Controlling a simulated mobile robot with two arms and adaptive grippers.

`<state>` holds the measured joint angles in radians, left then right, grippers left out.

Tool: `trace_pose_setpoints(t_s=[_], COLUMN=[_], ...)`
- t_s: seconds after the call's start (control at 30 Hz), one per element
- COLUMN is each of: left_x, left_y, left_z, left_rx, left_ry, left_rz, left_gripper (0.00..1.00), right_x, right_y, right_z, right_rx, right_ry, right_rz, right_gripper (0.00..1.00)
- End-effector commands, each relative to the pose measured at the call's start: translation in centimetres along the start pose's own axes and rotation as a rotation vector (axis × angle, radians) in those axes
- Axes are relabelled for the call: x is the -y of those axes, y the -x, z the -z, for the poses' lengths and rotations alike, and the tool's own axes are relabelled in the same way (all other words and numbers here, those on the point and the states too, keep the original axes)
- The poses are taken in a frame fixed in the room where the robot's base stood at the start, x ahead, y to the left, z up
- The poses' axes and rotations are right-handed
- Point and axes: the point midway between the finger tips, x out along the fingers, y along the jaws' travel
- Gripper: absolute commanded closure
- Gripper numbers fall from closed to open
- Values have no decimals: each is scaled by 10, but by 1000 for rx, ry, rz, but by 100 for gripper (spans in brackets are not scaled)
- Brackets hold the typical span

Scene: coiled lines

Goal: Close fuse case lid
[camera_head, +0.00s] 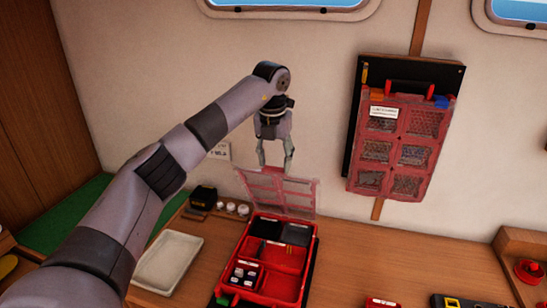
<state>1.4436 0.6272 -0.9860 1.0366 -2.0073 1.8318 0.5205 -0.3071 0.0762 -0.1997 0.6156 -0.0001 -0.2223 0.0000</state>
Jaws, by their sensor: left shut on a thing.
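The red fuse case (310,247) stands open on the wooden table at the lower middle. Its see-through lid (300,197) with a red frame is raised at the back of the case, leaning up toward the wall. Compartments inside hold dark pieces at the back and small light-marked pieces at the front left. My left gripper (275,167) comes down from above with its fingers at the upper edge of the lid and is shut on it. The fingers hide a little of that edge. My right gripper is not in view.
A pale tray (168,262) lies left of the case. A small black box (204,197) and several white round pieces stand behind it. A red organiser (402,148) hangs on the wall at the right. The table right of the case is mostly clear.

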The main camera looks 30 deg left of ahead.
Motion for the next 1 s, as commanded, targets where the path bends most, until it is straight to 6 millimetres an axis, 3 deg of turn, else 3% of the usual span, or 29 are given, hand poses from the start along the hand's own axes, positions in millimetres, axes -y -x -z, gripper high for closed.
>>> trace_pose_setpoints(t_s=[0.07, 0.1, 0.43, 0.6, 0.77, 1.0], left_x=[2, 2, 0, -1, -1, 1], left_y=[-12, -12, -9, -7, -5, 28], left_z=[3, 3, 2, 2, 2, 1], left_rx=[-15, -15, -12, -11, -9, -5], left_ry=[-6, -6, -2, -1, -1, -3], left_rz=[-2, -2, -5, -5, -5, -1], left_gripper=[100, 51, 30, 30, 30, 30], right_x=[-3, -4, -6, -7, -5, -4], right_y=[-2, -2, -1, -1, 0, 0], right_z=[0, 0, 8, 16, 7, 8], right_rx=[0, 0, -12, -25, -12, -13], right_ry=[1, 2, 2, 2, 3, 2], right_rz=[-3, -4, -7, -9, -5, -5], right_gripper=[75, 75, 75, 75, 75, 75])
